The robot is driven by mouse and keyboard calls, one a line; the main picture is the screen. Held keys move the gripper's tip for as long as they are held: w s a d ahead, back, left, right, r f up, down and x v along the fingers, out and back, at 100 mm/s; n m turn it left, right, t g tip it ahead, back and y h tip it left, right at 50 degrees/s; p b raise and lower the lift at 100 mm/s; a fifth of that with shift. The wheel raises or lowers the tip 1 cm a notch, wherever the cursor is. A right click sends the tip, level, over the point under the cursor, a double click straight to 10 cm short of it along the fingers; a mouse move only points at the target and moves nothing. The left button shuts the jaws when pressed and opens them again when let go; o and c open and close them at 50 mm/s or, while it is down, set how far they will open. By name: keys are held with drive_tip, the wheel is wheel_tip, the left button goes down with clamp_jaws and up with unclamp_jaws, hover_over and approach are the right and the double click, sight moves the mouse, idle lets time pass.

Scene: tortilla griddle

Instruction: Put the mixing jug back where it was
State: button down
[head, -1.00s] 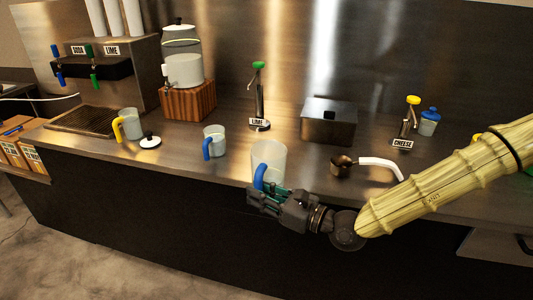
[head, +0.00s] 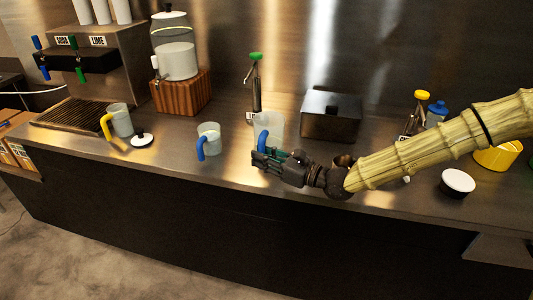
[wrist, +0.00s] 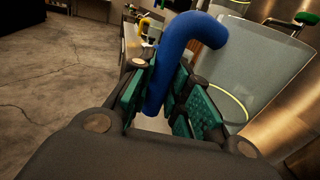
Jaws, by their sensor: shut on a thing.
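The mixing jug is a clear, frosted jug (head: 271,127) with a blue handle (head: 262,139). It is upright in front of the lime pump, over the counter; I cannot tell if its base touches the steel top. My gripper (head: 262,160) is shut on the blue handle. In the wrist view the handle (wrist: 172,75) runs between the green finger pads (wrist: 160,105), and the jug's body (wrist: 245,60) is behind them to the right. A second, smaller jug with a blue handle (head: 209,139) stands to the left. My gripper hides part of the held jug's lower side.
A jug with a yellow handle (head: 119,120) and a white lid with a black knob (head: 141,139) stand further left. A steel box (head: 331,116) and the lime pump (head: 255,90) are behind. Bare counter (head: 236,172) lies between the smaller jug and my gripper.

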drive_tip(key=w, duration=0.2)
drive_tip(key=w+d+p, duration=0.1)
drive_tip(key=w, duration=0.2)
drive_tip(key=shift+w+f, duration=0.15)
drive_tip(key=shift+f, duration=0.05)
drive_tip(key=shift+w+f, duration=0.2)
drive_tip(key=shift+f, duration=0.05)
drive_tip(key=shift+d+f+p, duration=0.1)
drive_tip(key=shift+f+p, duration=0.55)
drive_tip(key=shift+f, duration=0.9)
drive_tip(key=shift+f, duration=0.1)
drive_tip(key=shift+f, duration=0.1)
drive_tip(key=c, duration=1.4)
unclamp_jaws()
drive_tip(key=shift+o, duration=0.2)
